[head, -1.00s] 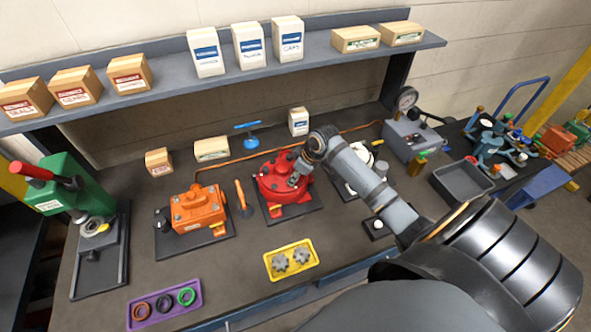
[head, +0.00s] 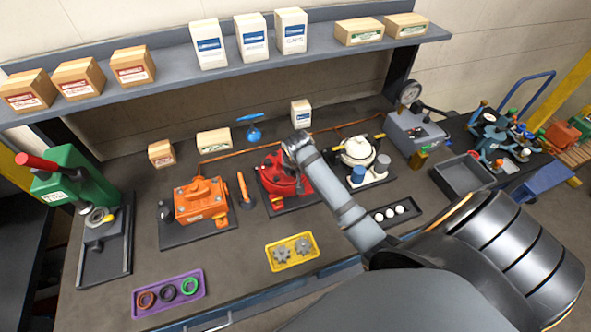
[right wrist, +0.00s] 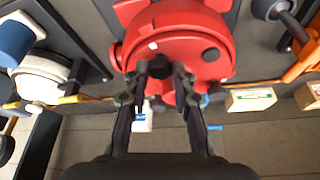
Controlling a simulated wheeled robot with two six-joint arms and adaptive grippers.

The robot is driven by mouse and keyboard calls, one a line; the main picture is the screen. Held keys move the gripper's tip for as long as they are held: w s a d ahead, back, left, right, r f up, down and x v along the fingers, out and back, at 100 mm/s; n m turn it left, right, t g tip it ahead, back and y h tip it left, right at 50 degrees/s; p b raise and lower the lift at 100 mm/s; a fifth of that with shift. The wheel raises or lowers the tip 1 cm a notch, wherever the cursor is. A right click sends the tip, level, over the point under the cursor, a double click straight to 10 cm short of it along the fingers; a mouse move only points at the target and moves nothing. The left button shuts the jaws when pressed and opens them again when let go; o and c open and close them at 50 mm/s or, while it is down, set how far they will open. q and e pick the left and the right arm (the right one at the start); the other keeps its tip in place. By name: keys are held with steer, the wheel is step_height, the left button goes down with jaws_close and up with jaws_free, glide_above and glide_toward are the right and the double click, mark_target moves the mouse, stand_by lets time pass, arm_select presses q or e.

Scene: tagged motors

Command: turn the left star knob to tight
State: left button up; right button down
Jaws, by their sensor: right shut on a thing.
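The red motor (head: 271,179) stands on a dark base plate in the middle of the bench, and its round top (right wrist: 190,35) fills the upper middle of the right wrist view. My right gripper (right wrist: 163,74) points at this top, with its two fingers shut on a dark knob (right wrist: 161,64) between the tips. The knob is mostly covered by the fingers, so its star shape and setting cannot be told. In the head view my wrist hides part of the motor. Another dark round spot (right wrist: 210,54) shows on the red top, clear of the fingers. My left gripper is not in view.
An orange motor (head: 202,204) and an upright orange-handled tool (head: 244,188) stand left of the red motor. A white motor (head: 358,151) stands right. A yellow tray (head: 270,250) with two grey gears lies in front. A loaded shelf (head: 180,75) runs above the back.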

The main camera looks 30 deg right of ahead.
steer(key=m, duration=0.2)
steer(key=m+g+h, duration=0.1)
steer(key=m, duration=0.1)
steer(key=w+m+h, duration=0.1)
steer(key=m, duration=0.1)
steer(key=shift+a+r, duration=0.2)
steer(key=shift+r, duration=0.05)
steer(key=m+g, duration=0.1)
steer(key=m, duration=0.1)
steer(key=m+g, duration=0.1)
steer(key=m, duration=0.3)
steer(key=shift+w+m+g+h, duration=0.25)
steer(key=shift+m+g+h, duration=0.05)
steer(key=shift+g, duration=0.1)
steer(key=c, duration=1.4)
jaws_free()
steer(key=shift+s+a, duration=0.1)
steer(key=shift+s, duration=0.05)
steer(key=v, duration=0.7)
steer(key=shift+a+r, duration=0.1)
steer(key=shift+r, duration=0.15)
